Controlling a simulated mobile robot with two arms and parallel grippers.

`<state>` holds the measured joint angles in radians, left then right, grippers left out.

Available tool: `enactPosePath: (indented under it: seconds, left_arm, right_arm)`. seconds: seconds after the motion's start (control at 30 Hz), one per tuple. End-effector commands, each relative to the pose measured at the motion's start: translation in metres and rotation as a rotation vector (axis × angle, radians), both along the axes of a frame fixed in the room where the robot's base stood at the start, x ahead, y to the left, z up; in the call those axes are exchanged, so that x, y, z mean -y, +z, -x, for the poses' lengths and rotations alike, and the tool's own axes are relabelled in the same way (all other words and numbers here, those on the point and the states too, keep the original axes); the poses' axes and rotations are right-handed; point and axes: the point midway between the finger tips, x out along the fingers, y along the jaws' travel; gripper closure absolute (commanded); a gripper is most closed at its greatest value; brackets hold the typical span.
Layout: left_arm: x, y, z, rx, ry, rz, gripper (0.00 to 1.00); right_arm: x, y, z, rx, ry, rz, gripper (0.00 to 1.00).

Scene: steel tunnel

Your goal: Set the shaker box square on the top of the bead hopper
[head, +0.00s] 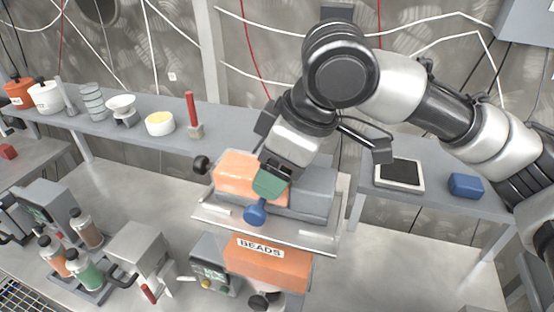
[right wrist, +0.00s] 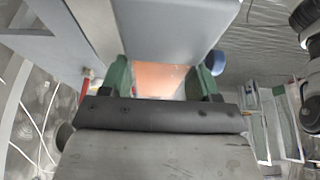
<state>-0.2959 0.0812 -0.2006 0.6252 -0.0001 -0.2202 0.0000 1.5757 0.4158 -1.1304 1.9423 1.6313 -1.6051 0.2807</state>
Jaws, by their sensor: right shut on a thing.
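The shaker box (head: 312,187) appears as a grey and orange block over a flat grey plate, above the orange bead hopper (head: 268,262) labelled BEADS. My right gripper (head: 271,185), with green fingertips, is shut on the box from above. In the right wrist view the gripper (right wrist: 161,80) has a grey face of the box (right wrist: 165,25) and an orange surface just beyond its fingers. A blue knob (head: 255,212) sits at the front of the box. The gripper hides part of the box, and I cannot tell whether it rests square on the plate. My left gripper is not in view.
A back shelf holds a yellow-filled bowl (head: 160,123), a red-handled tool (head: 193,115), a black-topped pad (head: 399,173) and a blue block (head: 466,185). Bottles (head: 85,230) and a grey machine (head: 142,250) stand left of the hopper. The bench at right of the hopper is clear.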

Motion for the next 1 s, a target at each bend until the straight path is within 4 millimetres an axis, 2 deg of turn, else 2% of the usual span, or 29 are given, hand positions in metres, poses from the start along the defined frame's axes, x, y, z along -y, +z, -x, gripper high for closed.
enactPosePath:
  seconds: [0.33,0.37,0.5,0.8,1.0]
  left_arm:
    - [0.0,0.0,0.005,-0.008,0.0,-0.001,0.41]
    - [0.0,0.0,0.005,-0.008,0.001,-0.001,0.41]
    - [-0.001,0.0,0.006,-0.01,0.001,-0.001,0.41]
    - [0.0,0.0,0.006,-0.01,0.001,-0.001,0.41]
    - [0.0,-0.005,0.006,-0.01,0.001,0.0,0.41]
  right_arm:
    - [0.0,-0.003,0.0,0.001,0.0,-0.004,0.77]
    - [0.0,-0.004,0.0,0.0,0.0,-0.002,0.35]
    - [0.0,-0.003,0.0,0.001,0.0,-0.002,0.14]
    - [0.0,-0.002,0.0,0.001,0.0,-0.002,0.13]
    - [0.008,0.019,0.002,0.005,-0.002,-0.004,0.13]
